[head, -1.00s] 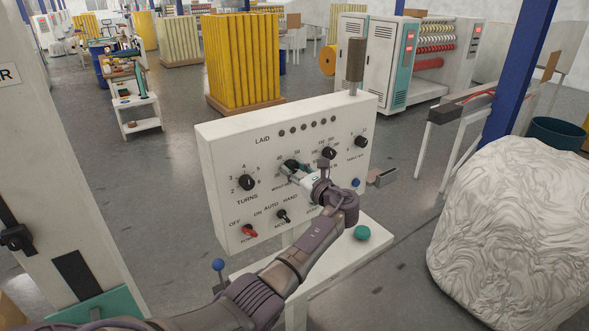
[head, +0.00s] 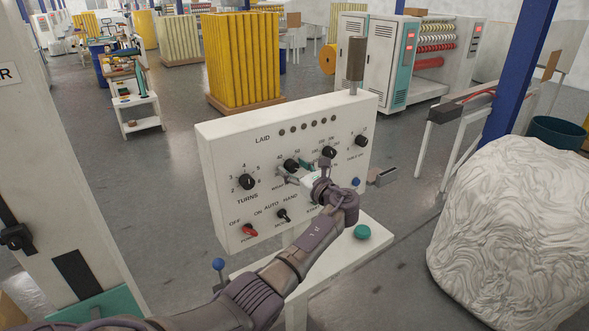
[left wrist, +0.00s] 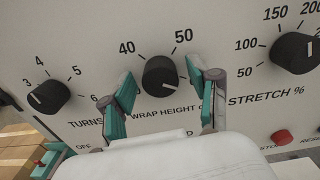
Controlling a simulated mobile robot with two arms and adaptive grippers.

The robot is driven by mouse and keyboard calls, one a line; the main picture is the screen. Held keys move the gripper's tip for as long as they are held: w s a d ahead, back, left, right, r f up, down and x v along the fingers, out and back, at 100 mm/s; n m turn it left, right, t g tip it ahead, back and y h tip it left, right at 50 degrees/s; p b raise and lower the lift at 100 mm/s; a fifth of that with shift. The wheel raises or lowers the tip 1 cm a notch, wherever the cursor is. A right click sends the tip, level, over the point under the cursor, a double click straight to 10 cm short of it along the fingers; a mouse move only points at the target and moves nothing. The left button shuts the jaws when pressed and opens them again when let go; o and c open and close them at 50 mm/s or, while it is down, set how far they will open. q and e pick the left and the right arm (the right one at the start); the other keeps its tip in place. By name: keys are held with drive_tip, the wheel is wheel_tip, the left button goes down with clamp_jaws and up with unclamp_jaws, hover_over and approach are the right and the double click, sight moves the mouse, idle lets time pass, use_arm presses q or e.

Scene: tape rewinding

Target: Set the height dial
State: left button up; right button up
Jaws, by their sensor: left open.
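The wrap height dial (head: 291,165) is a round black knob on the white control panel (head: 215,150). In the left wrist view the same dial (left wrist: 160,76) sits between my fingertips, below the 40 and 50 marks. A pale pointer line shows on its face. My left gripper (head: 297,174) stands just in front of and below the dial in the head view. In the left wrist view its teal-padded fingers (left wrist: 161,84) are spread to either side of the knob, with visible gaps. Nothing is held. My right gripper is out of view.
The turns dial (left wrist: 48,96) is left of the gripper and the stretch dial (left wrist: 295,53) right. A red button (left wrist: 282,137) lies below right. The red power switch (head: 250,230) and mode switch (head: 283,216) are low on the panel. A wrapped load (head: 515,235) stands right.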

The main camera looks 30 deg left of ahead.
use_arm(q)
drive_tip(key=v, duration=1.2)
drive_tip(key=shift+f, duration=0.1)
